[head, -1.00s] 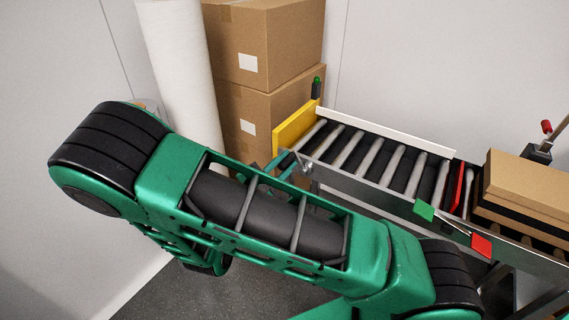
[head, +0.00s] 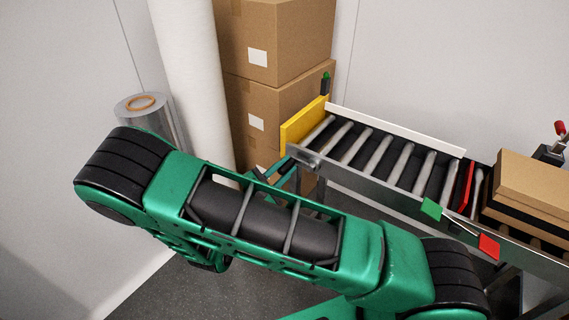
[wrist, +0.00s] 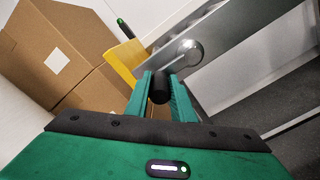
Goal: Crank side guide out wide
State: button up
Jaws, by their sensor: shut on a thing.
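A roller conveyor carries a long white side guide (head: 395,130) along its far edge. The crank's round metal hub (wrist: 185,53) sits on the conveyor's steel side rail, and it shows small in the head view (head: 310,161). My gripper (wrist: 160,92) is shut on the black crank handle (wrist: 159,88), which sits between the green fingers just below the hub in the wrist view. In the head view my gripper (head: 280,172) is at the near left corner of the conveyor, partly behind my arm. The crank's arm is mostly hidden.
A yellow end plate (head: 303,126) closes the conveyor's left end. Stacked cartons (head: 270,95), a white roll (head: 190,80) and a wrapped film roll (head: 145,115) stand behind. Green (head: 431,209) and red (head: 489,247) tags hang on the near rail. A flat carton (head: 530,185) lies at right.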

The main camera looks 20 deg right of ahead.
jog(key=shift+f, duration=0.45)
jog(key=shift+s+d+f, duration=0.15)
jog(key=shift+s+f, duration=0.05)
jog(key=shift+f, duration=0.6)
jog(key=shift+s+d+f, duration=0.1)
jog(key=shift+s+f, duration=0.1)
jog(key=shift+f, duration=0.55)
jog(key=shift+s+d+f, duration=0.8)
jog(key=shift+s+f, duration=0.25)
jog(key=shift+f, duration=0.05)
jog(key=shift+s+d+f, duration=0.15)
jog(key=shift+s+d, duration=0.35)
jog(key=shift+s, duration=0.2)
jog(key=shift+s+d+f, duration=0.15)
jog(key=shift+s+d, duration=0.3)
jog(key=shift+s, duration=0.2)
